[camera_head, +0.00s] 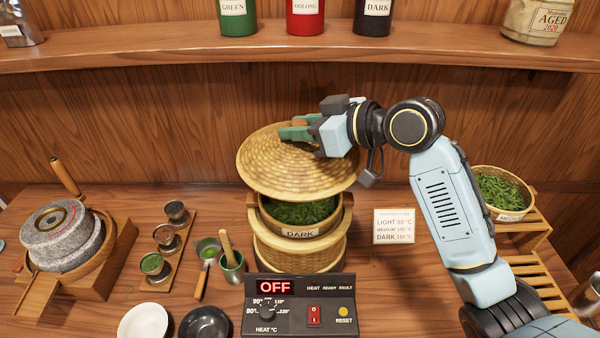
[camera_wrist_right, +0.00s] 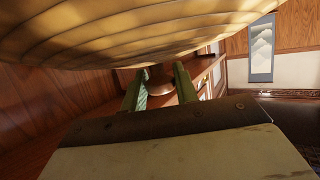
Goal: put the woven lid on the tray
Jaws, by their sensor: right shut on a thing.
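The woven lid (camera_head: 275,168) is a wide, shallow straw cone with a small brown knob on top. My right gripper (camera_head: 297,130) is shut on that knob and holds the lid above the tray. The round tray (camera_head: 268,222), labelled DARK, holds green leaves and sits on a woven steamer base (camera_head: 300,260). Leaves show below the lid's near edge; the lid hides the tray's far side. My left gripper is not in view.
A heater control panel (camera_head: 299,304) reading OFF stands in front of the steamer. A stone mill (camera_head: 62,240) and small cups are at left. A temperature card (camera_head: 394,226) and a leaf basket (camera_head: 502,215) are at right. A shelf (camera_head: 300,47) with tins runs behind.

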